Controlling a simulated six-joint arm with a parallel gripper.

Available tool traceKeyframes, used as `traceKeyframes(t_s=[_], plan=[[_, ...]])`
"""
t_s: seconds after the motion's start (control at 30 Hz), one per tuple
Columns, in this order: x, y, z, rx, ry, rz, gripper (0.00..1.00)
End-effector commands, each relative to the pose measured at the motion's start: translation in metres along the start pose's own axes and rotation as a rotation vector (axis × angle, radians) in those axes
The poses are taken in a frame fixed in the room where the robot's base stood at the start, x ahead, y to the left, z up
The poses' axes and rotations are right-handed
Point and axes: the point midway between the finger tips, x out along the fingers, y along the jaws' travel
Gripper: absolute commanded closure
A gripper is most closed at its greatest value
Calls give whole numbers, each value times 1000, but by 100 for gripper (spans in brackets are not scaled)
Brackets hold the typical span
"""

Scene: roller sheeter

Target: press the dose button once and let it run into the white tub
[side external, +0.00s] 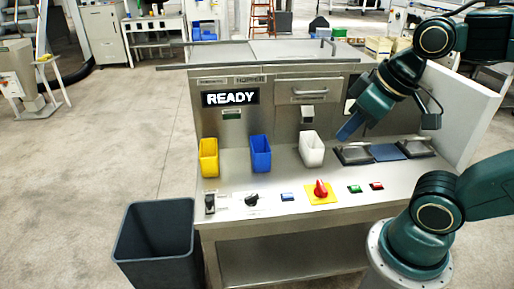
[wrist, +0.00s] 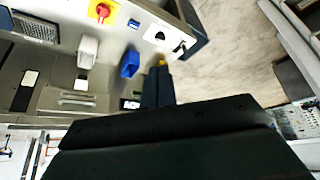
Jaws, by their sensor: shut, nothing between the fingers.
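The white tub (side external: 312,149) stands upright on the steel worktop below a small spout (side external: 307,113); it also shows in the wrist view (wrist: 88,52). I cannot read a dose label on any button. A blue button (side external: 287,197) sits on the front panel and shows in the wrist view (wrist: 134,23). A green button (side external: 354,189) and a red button (side external: 376,186) sit further right. My gripper (side external: 347,130) is shut and empty, above the worktop to the right of the white tub and apart from it. Its dark fingers show in the wrist view (wrist: 158,88).
A blue tub (side external: 260,153) and a yellow tub (side external: 208,157) stand left of the white tub. A red stop knob (side external: 320,189) on a yellow plate and a black knob (side external: 251,200) line the front. The display (side external: 231,97) reads READY. A grey bin (side external: 157,240) stands front left.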

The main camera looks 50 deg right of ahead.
Motion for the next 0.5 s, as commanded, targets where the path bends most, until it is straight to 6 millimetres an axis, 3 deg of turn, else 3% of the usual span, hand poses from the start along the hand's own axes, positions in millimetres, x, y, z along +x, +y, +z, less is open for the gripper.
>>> traceKeyframes(t_s=[0.5], plan=[[49, 8, -30, -86, -95, -62, 100]])
